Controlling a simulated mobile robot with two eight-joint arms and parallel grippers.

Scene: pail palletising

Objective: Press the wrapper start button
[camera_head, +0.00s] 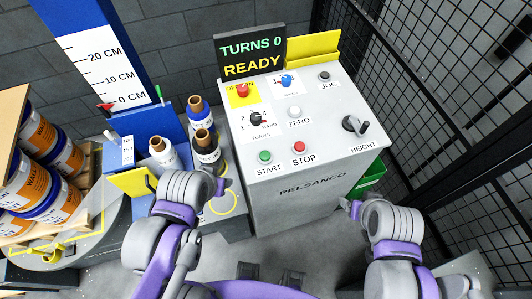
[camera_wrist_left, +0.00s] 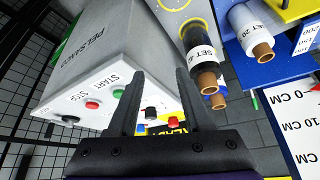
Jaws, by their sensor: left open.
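The wrapper's grey control panel (camera_head: 330,125) stands ahead, with the green START button (camera_head: 264,156) at its near left corner and the red STOP button (camera_head: 299,147) right of it. The display (camera_head: 250,56) reads TURNS 0 and READY. My left gripper (camera_head: 222,186) is in front of and left of the panel, short of START. In the left wrist view its two fingers (camera_wrist_left: 160,75) are apart with nothing between them, and the START button (camera_wrist_left: 118,94) shows just left of them. My right gripper (camera_head: 350,205) is low in front of the panel; its fingers are not clear.
Film rolls (camera_head: 206,150) stand left of the panel beside a blue holder (camera_head: 150,122). Stacked pails (camera_head: 55,165) are at far left. A black mesh fence (camera_head: 450,80) closes the right side. A HEIGHT knob (camera_head: 355,125) sticks up at the panel's right.

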